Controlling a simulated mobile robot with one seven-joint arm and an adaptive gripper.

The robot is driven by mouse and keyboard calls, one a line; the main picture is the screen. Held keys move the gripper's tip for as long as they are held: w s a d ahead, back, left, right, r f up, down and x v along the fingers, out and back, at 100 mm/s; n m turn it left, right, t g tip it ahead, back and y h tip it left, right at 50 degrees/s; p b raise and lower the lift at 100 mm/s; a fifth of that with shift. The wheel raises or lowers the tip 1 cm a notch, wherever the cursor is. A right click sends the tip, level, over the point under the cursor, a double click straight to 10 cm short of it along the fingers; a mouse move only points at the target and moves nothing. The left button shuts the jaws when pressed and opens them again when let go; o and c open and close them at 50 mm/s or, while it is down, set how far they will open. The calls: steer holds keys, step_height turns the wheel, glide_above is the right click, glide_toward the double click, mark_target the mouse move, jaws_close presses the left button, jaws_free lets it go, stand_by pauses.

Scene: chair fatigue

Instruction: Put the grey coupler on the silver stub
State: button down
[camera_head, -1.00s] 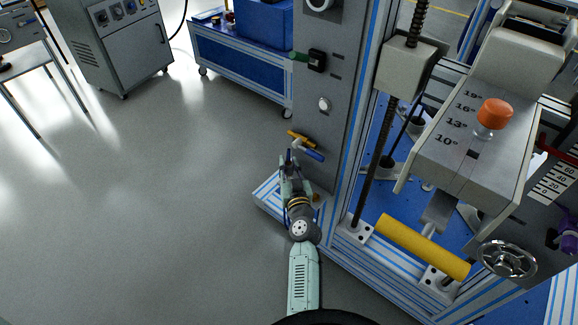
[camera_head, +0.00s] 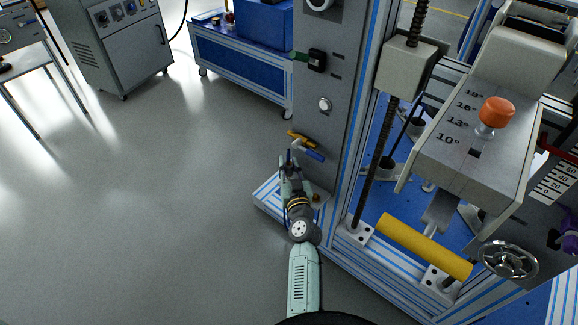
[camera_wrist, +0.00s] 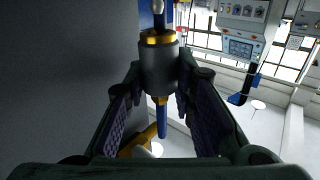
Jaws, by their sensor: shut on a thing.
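My gripper (camera_wrist: 155,85) is shut on the grey coupler (camera_wrist: 160,66), a dark grey cylinder with a brass ring at its top end. In the head view my gripper (camera_head: 289,164) is low beside the grey panel, just below a yellow lever (camera_head: 300,138) and a blue handle (camera_head: 312,154). A small pale metal part (camera_wrist: 156,148) shows past the coupler, beside the yellow lever; I cannot tell if it is the silver stub. The coupler is apart from it.
The grey panel (camera_head: 326,125) and the blue-striped frame base (camera_head: 265,197) are close to my arm. The test rig with a yellow roller (camera_head: 423,246) stands at the right. The floor (camera_head: 150,210) to the left is clear. A blue cart (camera_head: 240,70) stands behind.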

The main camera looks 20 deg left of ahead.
mark_target(290, 176)
steer(key=shift+f+b, duration=1.6)
steer(key=shift+b, duration=0.3)
steer(key=c, duration=1.3)
jaws_free()
step_height(290, 176, up, 10)
steer(key=shift+r, duration=0.1)
